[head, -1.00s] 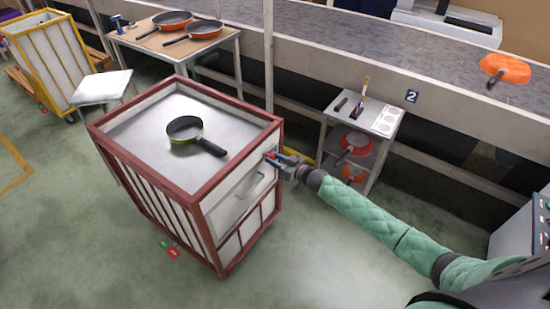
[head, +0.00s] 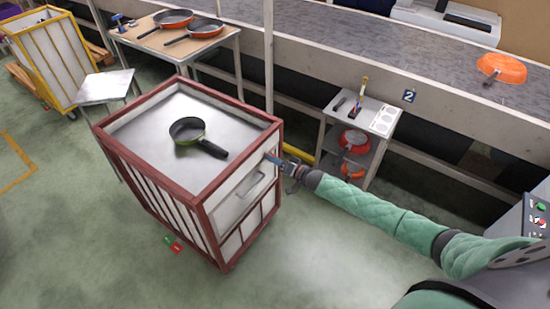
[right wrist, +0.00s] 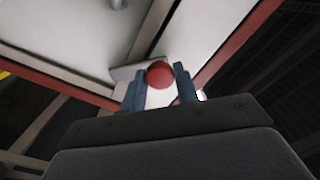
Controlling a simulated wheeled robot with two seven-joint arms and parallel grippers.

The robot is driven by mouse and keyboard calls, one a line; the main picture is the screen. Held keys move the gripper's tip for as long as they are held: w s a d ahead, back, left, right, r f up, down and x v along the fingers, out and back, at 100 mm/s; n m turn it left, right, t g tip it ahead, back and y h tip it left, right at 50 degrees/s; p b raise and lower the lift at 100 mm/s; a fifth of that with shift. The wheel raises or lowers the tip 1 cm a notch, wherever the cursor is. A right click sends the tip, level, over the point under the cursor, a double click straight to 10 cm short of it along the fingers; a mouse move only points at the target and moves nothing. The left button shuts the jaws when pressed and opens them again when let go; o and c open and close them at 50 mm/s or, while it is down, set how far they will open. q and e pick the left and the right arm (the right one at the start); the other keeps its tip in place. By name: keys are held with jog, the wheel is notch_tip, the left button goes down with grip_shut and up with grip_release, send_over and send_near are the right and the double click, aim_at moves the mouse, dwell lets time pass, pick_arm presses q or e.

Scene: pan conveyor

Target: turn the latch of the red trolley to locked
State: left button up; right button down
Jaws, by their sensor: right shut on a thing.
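The red trolley (head: 208,205) stands on the floor left of centre in the head view. My right gripper (head: 274,159) is at the upper part of its right-hand end, above a handle (head: 250,186). In the right wrist view, a round red latch knob (right wrist: 160,74) sits between the two blue fingers of my right gripper (right wrist: 158,84), which is shut on it. A pale plate shows behind the knob. The gripper hides the latch in the head view, and I cannot tell its angle. My left gripper is not in view.
A black and green pan (head: 188,130) lies on the trolley top. A small shelf table (head: 381,121) stands to the right, before the conveyor (head: 345,48). A table with orange pans (head: 173,18) is behind; a yellow trolley (head: 52,60) is far left.

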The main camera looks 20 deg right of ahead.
pick_arm(q)
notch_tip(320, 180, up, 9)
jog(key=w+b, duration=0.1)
jog(key=b, duration=0.1)
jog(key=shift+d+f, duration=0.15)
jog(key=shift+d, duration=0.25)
pick_arm(e)
jog(key=shift+m, duration=4.4)
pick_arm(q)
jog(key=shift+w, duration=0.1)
pick_arm(e)
jog(key=c, duration=1.1)
grip_release()
jog(key=shift+o, duration=0.2)
